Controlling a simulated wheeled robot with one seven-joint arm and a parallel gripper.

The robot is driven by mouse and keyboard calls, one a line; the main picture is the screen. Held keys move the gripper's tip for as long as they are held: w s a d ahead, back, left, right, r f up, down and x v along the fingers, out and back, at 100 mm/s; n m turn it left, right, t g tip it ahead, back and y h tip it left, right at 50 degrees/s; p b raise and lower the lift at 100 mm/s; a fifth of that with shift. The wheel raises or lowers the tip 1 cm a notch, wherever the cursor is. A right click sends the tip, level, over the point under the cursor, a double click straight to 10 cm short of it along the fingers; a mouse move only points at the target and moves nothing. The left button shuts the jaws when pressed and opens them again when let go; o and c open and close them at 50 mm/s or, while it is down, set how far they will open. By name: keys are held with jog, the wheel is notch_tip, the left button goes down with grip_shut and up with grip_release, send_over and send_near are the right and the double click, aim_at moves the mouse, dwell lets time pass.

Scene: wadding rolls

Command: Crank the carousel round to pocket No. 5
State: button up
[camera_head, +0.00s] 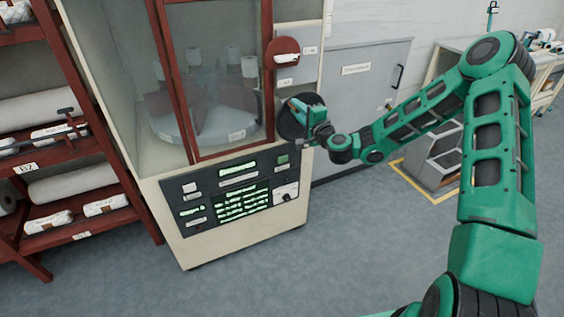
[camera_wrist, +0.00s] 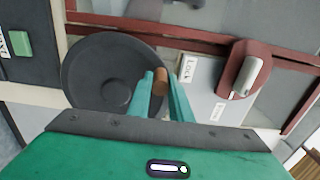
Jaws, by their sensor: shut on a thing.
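The carousel (camera_head: 190,128) is a grey drum behind the red-framed glass front of a cream cabinet, with several white rolls standing on it. A small label (camera_head: 237,135) shows on its rim, too small to read. The crank is a dark round disc (camera_head: 288,122) on the cabinet's right side; it also shows in the wrist view (camera_wrist: 95,75). Its brown knob (camera_wrist: 160,88) sits near the disc's edge, between my fingers. My gripper (camera_head: 300,104) is at the disc, shut on that knob; its green fingers (camera_wrist: 160,80) flank it.
A red plate with a pale lever (camera_head: 282,60), labelled "Lock" in the wrist view (camera_wrist: 236,75), sits above the crank. A dark control panel (camera_head: 235,190) with green displays is below the glass. A red rack (camera_head: 60,130) stands left, a grey cabinet (camera_head: 365,80) right. Floor in front is clear.

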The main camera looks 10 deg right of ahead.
jog(key=shift+w+d+r, duration=0.2)
jog(key=shift+d, duration=0.5)
jog(key=shift+w+d+r, duration=0.15)
jog(key=shift+d+r, duration=0.05)
jog(key=shift+d, duration=0.45)
jog(key=shift+w+d+r, duration=0.2)
jog(key=shift+d, duration=0.5)
jog(key=shift+w+d, duration=0.2)
jog(key=shift+d, duration=0.35)
jog(key=shift+w+d, duration=0.15)
jog(key=shift+d, duration=0.35)
jog(key=shift+f, duration=0.1)
jog(key=o, duration=0.9)
jog(key=shift+c, duration=0.2)
jog(key=shift+o, duration=0.7)
jog(key=shift+a+r, duration=0.1)
jog(key=shift+r, duration=0.1)
jog(key=v, duration=1)
jog(key=shift+r, duration=0.1)
